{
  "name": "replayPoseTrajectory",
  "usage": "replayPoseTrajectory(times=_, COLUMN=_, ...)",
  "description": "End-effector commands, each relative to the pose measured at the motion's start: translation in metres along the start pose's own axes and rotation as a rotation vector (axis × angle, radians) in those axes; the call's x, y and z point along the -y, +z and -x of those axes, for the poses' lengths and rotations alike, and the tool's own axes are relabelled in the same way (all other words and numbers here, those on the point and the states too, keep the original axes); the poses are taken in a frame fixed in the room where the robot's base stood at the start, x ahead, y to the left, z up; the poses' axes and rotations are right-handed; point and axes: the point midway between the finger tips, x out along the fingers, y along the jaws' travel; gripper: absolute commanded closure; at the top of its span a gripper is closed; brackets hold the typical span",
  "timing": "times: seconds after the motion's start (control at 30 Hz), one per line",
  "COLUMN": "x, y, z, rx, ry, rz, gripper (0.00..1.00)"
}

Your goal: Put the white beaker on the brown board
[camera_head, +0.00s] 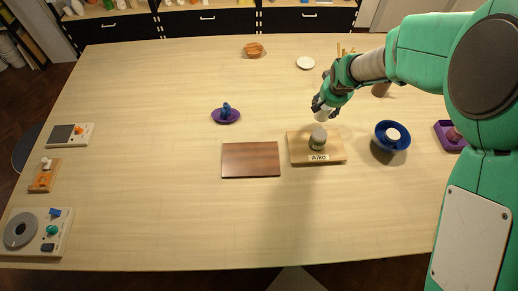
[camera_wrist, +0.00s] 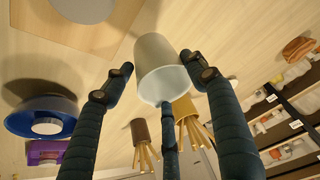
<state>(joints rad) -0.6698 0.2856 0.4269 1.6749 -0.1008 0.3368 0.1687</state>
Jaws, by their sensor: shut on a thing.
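The white beaker (camera_wrist: 160,62) is between the fingers of my gripper (camera_wrist: 162,82) in the wrist view, and they are shut on it. In the head view my gripper (camera_head: 325,102) holds the beaker (camera_head: 322,115) above the table, behind the pale board marked "Aiko" (camera_head: 333,155). The brown board (camera_head: 250,160) lies flat and bare, left of the pale board and to the left and front of my gripper. It is not visible in the wrist view.
A blue bowl (camera_head: 392,146) with a white piece sits to the right. A purple dish (camera_head: 226,116) with a blue object is behind the brown board. The table in front is clear.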

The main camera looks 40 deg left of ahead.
Motion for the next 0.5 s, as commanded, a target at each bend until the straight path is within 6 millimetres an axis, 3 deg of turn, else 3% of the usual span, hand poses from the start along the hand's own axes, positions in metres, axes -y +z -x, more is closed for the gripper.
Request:
replayPoseTrajectory(times=0.47, x=0.000, y=-0.048, z=0.104, rx=-0.004, ry=0.001, rz=0.000, gripper=0.69)
replayPoseTrajectory(times=0.5, x=0.002, y=-0.044, z=0.108, rx=0.000, ry=-0.003, rz=0.010, gripper=0.69)
